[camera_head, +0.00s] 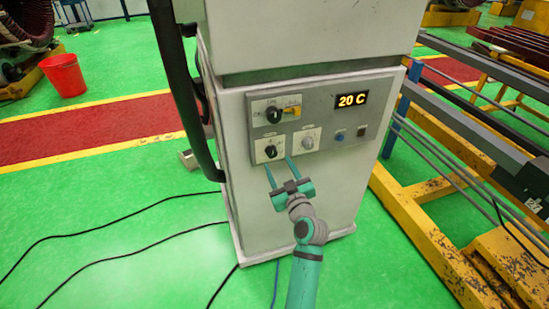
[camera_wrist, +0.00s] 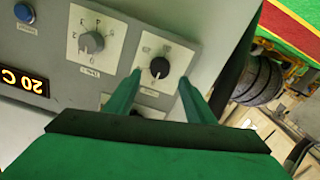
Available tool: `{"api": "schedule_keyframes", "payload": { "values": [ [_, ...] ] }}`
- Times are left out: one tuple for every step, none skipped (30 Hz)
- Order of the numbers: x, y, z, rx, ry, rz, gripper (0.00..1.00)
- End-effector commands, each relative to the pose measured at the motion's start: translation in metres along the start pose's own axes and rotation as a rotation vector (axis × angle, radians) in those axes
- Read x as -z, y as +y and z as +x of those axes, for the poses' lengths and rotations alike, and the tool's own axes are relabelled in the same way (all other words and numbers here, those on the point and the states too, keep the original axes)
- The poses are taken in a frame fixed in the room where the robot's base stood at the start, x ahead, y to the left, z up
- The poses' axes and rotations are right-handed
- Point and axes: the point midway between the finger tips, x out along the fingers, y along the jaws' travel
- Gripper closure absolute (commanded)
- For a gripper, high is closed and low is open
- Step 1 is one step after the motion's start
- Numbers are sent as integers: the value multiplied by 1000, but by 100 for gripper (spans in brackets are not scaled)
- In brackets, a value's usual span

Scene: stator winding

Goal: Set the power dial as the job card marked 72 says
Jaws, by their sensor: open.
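A black dial (camera_head: 271,151) sits on a white plate at the lower left of the grey control panel. It also shows in the wrist view (camera_wrist: 159,67), where the picture is turned upside down. My gripper (camera_head: 278,163) is open, with a teal finger to either side of this dial. In the wrist view my gripper (camera_wrist: 160,76) has the dial between its fingertips, with gaps on both sides. Dial labels are too small to read surely, so I cannot tell which is the power dial. No job card marked 72 is visible.
Beside it is a grey dial (camera_head: 308,142). Above are a black switch (camera_head: 273,114) with a yellow piece and a display (camera_head: 352,99) reading 20 C. A blue button (camera_head: 339,137) is right. A dark handle bar (camera_head: 180,80) runs down the cabinet's left; yellow frames stand right.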

Motion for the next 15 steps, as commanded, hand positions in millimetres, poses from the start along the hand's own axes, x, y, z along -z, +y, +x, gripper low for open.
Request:
{"api": "schedule_keyframes", "payload": {
  "values": [
    [1,0,10,2,0,0,51],
    [0,0,15,1,0,0,51],
    [0,0,22,1,0,1,51],
    [1,0,26,0,1,0,51],
    [0,0,30,0,0,0,51],
    [0,0,35,0,-1,0,51],
    [0,0,39,0,-1,0,51],
    [0,0,42,0,-1,0,51],
    [0,0,45,0,0,0,51],
    [0,-1,48,1,0,0,51],
    [0,-1,50,1,0,0,51],
    [0,-2,52,1,0,1,51],
    [0,-2,53,2,0,0,51],
    [0,-2,54,2,0,0,51],
    [0,-3,55,3,0,0,51]
  ]
}}
